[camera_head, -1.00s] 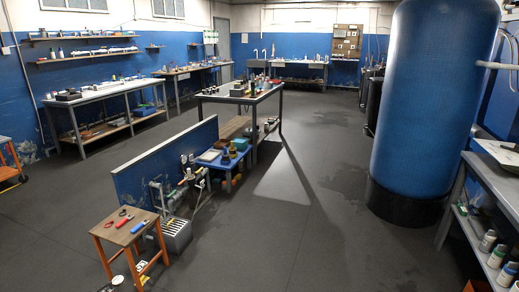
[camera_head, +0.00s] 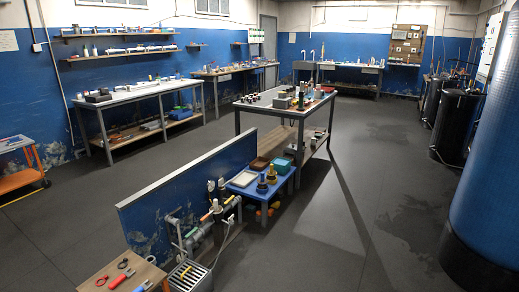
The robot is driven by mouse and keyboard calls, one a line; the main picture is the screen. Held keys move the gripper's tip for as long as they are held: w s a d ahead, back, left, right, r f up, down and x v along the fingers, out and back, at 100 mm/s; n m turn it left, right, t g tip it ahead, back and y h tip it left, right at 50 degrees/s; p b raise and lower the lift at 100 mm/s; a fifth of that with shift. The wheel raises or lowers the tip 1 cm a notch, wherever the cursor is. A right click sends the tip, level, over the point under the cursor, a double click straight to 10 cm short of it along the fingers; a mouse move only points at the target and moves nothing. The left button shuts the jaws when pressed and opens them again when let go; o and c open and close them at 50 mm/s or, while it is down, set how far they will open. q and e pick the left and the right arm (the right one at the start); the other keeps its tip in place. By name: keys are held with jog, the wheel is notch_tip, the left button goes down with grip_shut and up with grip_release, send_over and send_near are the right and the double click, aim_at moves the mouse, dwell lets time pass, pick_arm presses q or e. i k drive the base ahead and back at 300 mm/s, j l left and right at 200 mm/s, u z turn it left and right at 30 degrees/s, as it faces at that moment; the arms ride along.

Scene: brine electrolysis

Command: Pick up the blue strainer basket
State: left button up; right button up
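I cannot make out a blue strainer basket for certain. A low blue table (camera_head: 240,181) stands at the end of the blue partition, with a teal box (camera_head: 280,166), a brown tray (camera_head: 260,162) and dark, yellow-based fittings (camera_head: 267,181) on it. Pipework with valves (camera_head: 207,222) runs along the partition, above a grey slatted box (camera_head: 190,277) at the bottom edge. A wooden stool (camera_head: 97,275) holds a red-handled tool (camera_head: 121,280) and other small tools. Neither of my grippers is in view.
The blue partition (camera_head: 180,187) and a central workbench (camera_head: 270,110) stand mid-floor. A large blue tank (camera_head: 495,170) is at the right, with dark barrels (camera_head: 455,125) behind it. Benches line the walls. The floor (camera_head: 330,235) right of the low table is clear.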

aim_at(262, 183)
jog(key=i+l, duration=0.1)
jog(key=i, duration=0.9)
jog(key=i+l, duration=0.15)
jog(key=i, duration=0.9)
jog(key=l+z, duration=0.05)
